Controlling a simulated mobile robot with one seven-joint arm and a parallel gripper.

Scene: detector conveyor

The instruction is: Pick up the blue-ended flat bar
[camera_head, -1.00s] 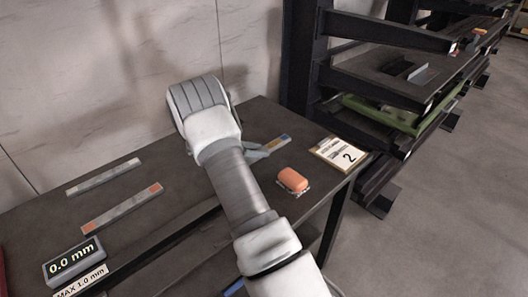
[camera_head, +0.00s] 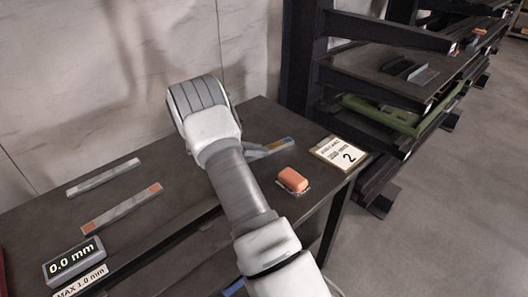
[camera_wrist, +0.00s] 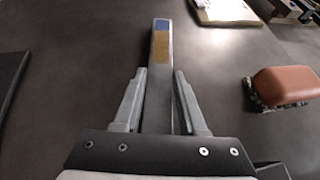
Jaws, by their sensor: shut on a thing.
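The blue-ended flat bar (camera_wrist: 161,58) is grey with a tan band and a blue far end, and it points away from me in the wrist view. My gripper (camera_wrist: 160,76) is shut on it, one finger along each side. In the head view, the bar's far part (camera_head: 280,144) shows on the dark table (camera_head: 330,185), just right of my wrist. The rest of the bar is hidden by my arm there. I cannot tell whether the bar is clear of the table.
An orange block (camera_head: 293,180) with a speckled base lies right of the bar. A card marked 2 (camera_head: 341,153) is near the table's right edge. Two other bars, one pale (camera_head: 103,178) and one orange-ended (camera_head: 122,208), lie left, near a 0.0 mm display (camera_head: 74,262). A dark rack (camera_head: 375,75) stands behind.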

